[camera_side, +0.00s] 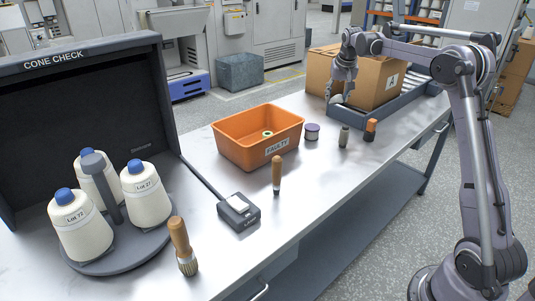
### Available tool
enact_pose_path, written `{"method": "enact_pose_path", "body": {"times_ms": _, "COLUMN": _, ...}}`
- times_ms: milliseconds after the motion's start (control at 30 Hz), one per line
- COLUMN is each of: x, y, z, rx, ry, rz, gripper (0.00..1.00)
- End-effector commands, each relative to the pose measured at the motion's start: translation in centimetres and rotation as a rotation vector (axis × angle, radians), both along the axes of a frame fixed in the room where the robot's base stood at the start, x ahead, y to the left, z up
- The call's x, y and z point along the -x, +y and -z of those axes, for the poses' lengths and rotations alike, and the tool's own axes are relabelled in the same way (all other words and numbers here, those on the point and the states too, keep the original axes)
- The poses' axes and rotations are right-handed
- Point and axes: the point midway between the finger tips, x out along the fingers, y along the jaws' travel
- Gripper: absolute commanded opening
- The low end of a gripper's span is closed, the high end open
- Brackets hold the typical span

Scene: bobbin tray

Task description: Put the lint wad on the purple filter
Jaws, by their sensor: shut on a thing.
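My gripper (336,97) is at the back right of the bench, in front of the cardboard box. It is shut on a small pale grey lump, which looks like the lint wad (338,99). The lump is held above the bench, partly hidden by the fingers. The purple filter (312,127) looks like a short round piece with a purple top and a paler side. It stands on the bench just right of the orange bin, nearer the camera than my gripper and to its lower left. My gripper and the filter are apart.
An orange bin (240,151) marked FAULTY stands left of the filter. A small grey-green piece (344,137) and an orange-topped one (370,130) stand to its right. A cardboard box (375,82) sits behind my gripper. Brushes, a small device (239,212) and thread cones (80,226) are nearer.

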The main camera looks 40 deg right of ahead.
Motion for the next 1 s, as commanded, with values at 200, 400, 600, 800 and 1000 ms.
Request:
{"method": "enact_pose_path", "body": {"times_ms": 200, "x": 2.5, "y": -2.8, "z": -0.3, "rx": 0.0, "ry": 0.0, "rz": 0.045, "gripper": 0.34}}
{"method": "enact_pose_path", "body": {"times_ms": 400, "x": 0.7, "y": -1.7, "z": 1.1, "rx": 0.0, "ry": 0.0, "rz": 0.047, "gripper": 0.34}}
{"method": "enact_pose_path", "body": {"times_ms": 600, "x": -2.6, "y": 0.5, "z": 3.5, "rx": 0.0, "ry": 0.001, "rz": 0.047, "gripper": 0.34}}
{"method": "enact_pose_path", "body": {"times_ms": 800, "x": -5.6, "y": 2.3, "z": 5.6, "rx": 0.0, "ry": 0.001, "rz": 0.048, "gripper": 0.34}}
{"method": "enact_pose_path", "body": {"times_ms": 1000, "x": -6.9, "y": 3.2, "z": 6.6, "rx": 0.0, "ry": 0.001, "rz": 0.05, "gripper": 0.34}}
